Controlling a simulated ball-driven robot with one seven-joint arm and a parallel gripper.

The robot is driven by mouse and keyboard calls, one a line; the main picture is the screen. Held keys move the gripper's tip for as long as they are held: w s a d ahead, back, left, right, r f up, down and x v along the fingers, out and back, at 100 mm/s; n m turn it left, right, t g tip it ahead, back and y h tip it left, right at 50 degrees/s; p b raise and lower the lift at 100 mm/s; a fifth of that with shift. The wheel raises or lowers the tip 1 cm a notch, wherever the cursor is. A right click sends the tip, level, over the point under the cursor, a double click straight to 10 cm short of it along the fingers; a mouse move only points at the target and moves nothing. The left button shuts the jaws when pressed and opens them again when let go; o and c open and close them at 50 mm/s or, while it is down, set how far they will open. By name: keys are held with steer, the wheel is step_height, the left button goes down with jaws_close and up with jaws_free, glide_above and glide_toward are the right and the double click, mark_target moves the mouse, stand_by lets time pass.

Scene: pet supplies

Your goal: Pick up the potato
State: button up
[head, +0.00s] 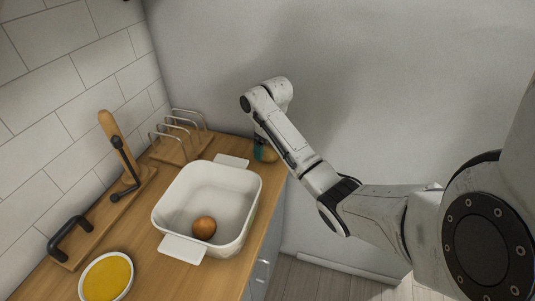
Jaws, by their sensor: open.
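A round, orange-brown item (204,228) lies inside the white baking dish (171,196), near its front wall. I cannot tell for sure whether it is the potato. A second small brownish thing (268,155) sits at the counter's back right corner, beside the dish, and could also be the potato. My gripper (262,148) points down at this second thing, very close to it or around it. A teal patch shows there too. The fingers are small and partly hidden, and I see nothing lifted.
A wooden rack with metal loops (182,140) stands behind the dish. A wooden board with black handles (100,215) lies along the tiled wall. A bowl of yellow contents (106,279) is at the front left. The counter edge drops off at right.

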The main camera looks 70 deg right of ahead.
steer(key=shift+w+d+f, duration=0.1)
steer(key=shift+w+f, duration=0.05)
steer(key=shift+f, duration=1.3)
steer(key=c, duration=1.2)
